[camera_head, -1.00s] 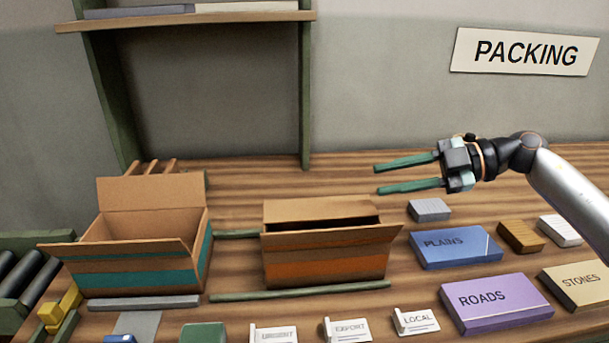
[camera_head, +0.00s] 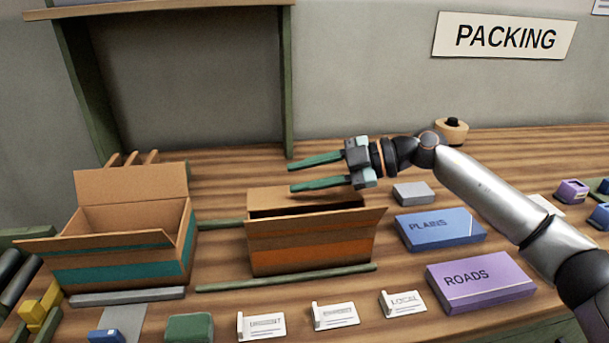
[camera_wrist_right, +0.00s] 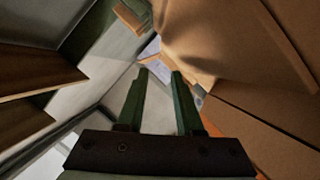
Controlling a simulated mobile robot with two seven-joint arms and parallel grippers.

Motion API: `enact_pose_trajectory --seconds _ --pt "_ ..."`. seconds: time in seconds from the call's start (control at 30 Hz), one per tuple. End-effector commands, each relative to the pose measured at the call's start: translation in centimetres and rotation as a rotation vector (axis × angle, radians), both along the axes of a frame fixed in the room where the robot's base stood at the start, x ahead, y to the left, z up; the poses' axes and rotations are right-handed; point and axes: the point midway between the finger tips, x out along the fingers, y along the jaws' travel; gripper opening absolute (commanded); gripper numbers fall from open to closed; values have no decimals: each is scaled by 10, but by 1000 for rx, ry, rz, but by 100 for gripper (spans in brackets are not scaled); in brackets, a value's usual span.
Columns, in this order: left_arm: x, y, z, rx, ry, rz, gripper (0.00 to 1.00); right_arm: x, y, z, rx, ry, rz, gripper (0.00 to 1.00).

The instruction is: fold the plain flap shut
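An open cardboard box with an orange band (camera_head: 310,250) stands at the middle of the bench. Its rear flap (camera_head: 268,198) is raised, and its front flap (camera_head: 318,226) flares outward. A dark opening shows between them. I cannot tell which flap is the plain one. My right gripper (camera_head: 291,176) is above the rear of this box, fingers pointing left, parted and empty. It hides part of the rear edge. The wrist view shows its parted fingers (camera_wrist_right: 160,76) beside brown cardboard (camera_wrist_right: 245,60); contact cannot be told. My left gripper is out of view.
A teal-banded open box (camera_head: 120,262) stands at left with its rear flap upright. A green shelf post (camera_head: 287,90) rises behind. Blue PLAINS (camera_head: 440,228) and purple ROADS (camera_head: 480,280) boxes lie at right. Small label cards (camera_head: 335,316) line the front.

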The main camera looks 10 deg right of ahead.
Motion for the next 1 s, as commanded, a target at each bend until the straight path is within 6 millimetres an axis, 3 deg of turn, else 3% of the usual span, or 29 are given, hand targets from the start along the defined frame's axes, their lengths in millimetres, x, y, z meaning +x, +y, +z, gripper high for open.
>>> enact_pose_trajectory --seconds 0.2,0.53,1.0 --pt "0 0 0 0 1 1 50 0 0 0 0 0 0 35" --pt "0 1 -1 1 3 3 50 0 0 0 0 0 0 0" --pt "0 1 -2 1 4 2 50 0 0 0 0 0 0 0"
